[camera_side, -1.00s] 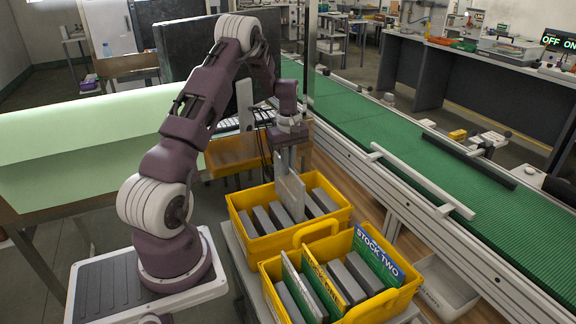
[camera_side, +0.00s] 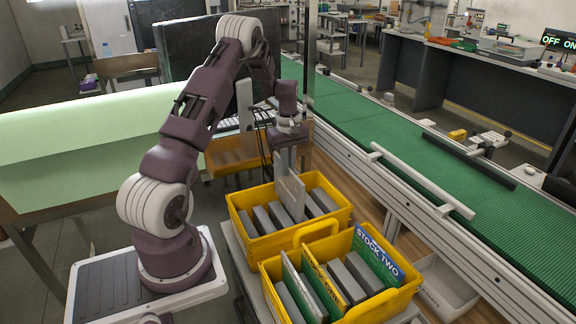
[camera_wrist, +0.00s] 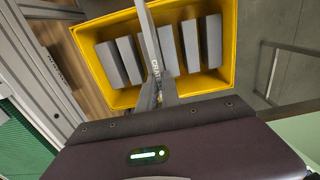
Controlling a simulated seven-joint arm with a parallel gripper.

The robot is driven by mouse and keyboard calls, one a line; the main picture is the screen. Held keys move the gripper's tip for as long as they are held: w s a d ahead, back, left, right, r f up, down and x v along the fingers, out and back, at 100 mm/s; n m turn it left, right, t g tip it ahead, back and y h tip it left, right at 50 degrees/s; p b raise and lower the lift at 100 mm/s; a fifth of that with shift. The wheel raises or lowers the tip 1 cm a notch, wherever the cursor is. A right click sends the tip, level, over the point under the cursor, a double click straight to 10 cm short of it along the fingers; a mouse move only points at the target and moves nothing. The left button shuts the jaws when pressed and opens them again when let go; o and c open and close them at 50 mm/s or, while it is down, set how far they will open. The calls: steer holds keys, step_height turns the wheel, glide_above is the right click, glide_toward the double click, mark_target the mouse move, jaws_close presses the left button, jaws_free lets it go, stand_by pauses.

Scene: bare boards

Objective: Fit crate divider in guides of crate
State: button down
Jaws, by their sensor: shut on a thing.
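My gripper (camera_side: 286,158) is shut on a thin grey crate divider (camera_side: 291,196) and holds it upright over the rear yellow crate (camera_side: 238,226). The divider's lower part is down among the grey blocks, near the middle of that crate. In the wrist view the divider (camera_wrist: 152,50) shows nearly edge-on, with part of some lettering, and crosses the yellow crate (camera_wrist: 88,62) between grey blocks. The crate's guides are hidden, so I cannot tell whether the divider's edges are in them.
Several grey blocks (camera_side: 262,219) stand in the rear crate on both sides of the divider. A green conveyor (camera_side: 400,150) runs along the right.

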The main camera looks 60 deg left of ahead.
steer(key=shift+f, duration=3.9)
steer(key=c, duration=1.5)
jaws_free()
step_height(320, 180, up, 7)
steer(key=shift+r, duration=0.1)
